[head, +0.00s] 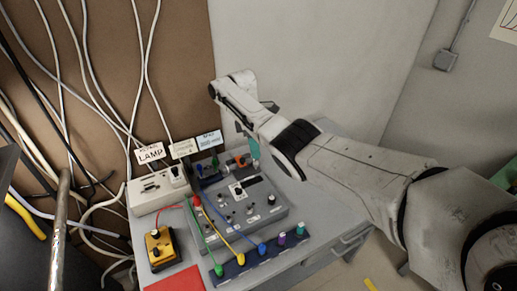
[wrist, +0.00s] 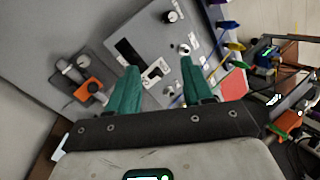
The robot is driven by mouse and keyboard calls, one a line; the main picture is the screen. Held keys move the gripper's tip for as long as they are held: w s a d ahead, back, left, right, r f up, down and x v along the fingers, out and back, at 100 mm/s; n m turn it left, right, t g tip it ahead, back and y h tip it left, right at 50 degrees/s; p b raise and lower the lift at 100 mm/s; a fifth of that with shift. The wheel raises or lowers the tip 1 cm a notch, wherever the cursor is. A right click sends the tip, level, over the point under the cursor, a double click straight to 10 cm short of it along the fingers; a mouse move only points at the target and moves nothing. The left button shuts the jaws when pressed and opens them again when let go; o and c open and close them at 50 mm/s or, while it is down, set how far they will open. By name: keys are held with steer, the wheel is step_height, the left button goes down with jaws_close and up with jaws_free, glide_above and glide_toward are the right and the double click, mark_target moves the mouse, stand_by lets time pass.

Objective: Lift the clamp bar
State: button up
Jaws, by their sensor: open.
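My gripper (wrist: 160,66) is open and empty, with two teal fingers pointing down at the grey control box (wrist: 196,12). It also shows in the head view (head: 253,148), at the back right corner of the box. A small clamp-like fitting with a dark base, silver parts and an orange block (wrist: 90,88) lies left of the fingers in the wrist view. The orange part shows in the head view (head: 241,160), close beside the fingers. I cannot tell which part of it is the clamp bar. Neither finger visibly touches it.
The grey control box (head: 262,213) has knobs and a dark slot. Coloured plugs stand on a blue strip (head: 250,262) in front. Cables hang on the brown wall panel.

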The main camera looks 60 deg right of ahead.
stand_by(0.6)
